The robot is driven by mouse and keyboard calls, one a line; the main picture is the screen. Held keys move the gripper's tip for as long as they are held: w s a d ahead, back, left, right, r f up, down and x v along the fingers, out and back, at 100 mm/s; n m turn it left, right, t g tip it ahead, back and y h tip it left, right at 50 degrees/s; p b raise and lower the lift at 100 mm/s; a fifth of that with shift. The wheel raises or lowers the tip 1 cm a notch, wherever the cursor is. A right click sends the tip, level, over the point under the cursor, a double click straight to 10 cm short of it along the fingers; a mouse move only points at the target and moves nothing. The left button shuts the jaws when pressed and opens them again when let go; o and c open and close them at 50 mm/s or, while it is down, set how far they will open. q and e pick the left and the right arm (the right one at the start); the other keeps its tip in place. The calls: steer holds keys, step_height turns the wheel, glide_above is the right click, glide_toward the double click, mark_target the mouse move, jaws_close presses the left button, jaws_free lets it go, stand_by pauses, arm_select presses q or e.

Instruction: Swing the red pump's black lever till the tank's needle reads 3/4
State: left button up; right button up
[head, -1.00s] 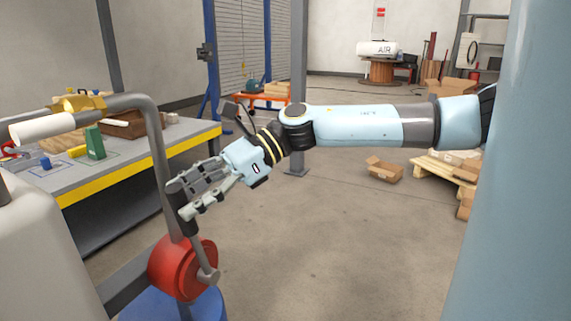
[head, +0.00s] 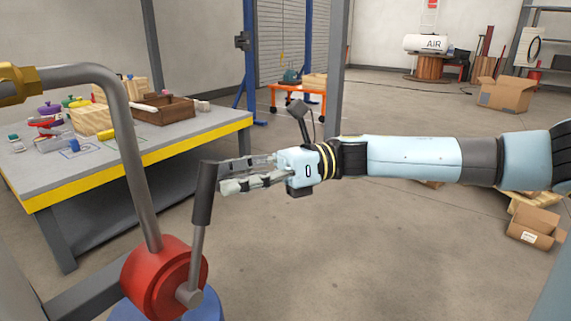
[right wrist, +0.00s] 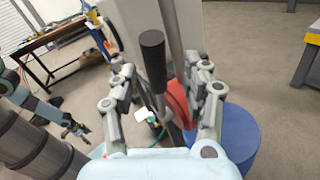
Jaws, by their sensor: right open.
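The red pump (head: 155,280) stands at the lower left of the head view. Its black lever (head: 205,195) points up from the pivot, leaning slightly right. My right gripper (head: 232,174) is open, its fingertips just right of the black grip. In the right wrist view, the lever's grip (right wrist: 153,55) stands ahead between the spread fingers (right wrist: 165,80); I see no finger closed on it. A small gripper, my left one (right wrist: 75,130), shows at the left of that view, too small to judge. The tank's needle is not visible in either view.
A grey bent pipe (head: 125,130) rises just left of the lever. A blue drum (head: 205,305) is under the pump. A yellow-edged workbench (head: 190,130) with boxes and tools stands behind. The floor to the right of the lever is mostly open.

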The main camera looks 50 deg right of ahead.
steer(key=p+v, duration=0.2)
steer(key=v, duration=0.5)
steer(key=shift+d, duration=0.35)
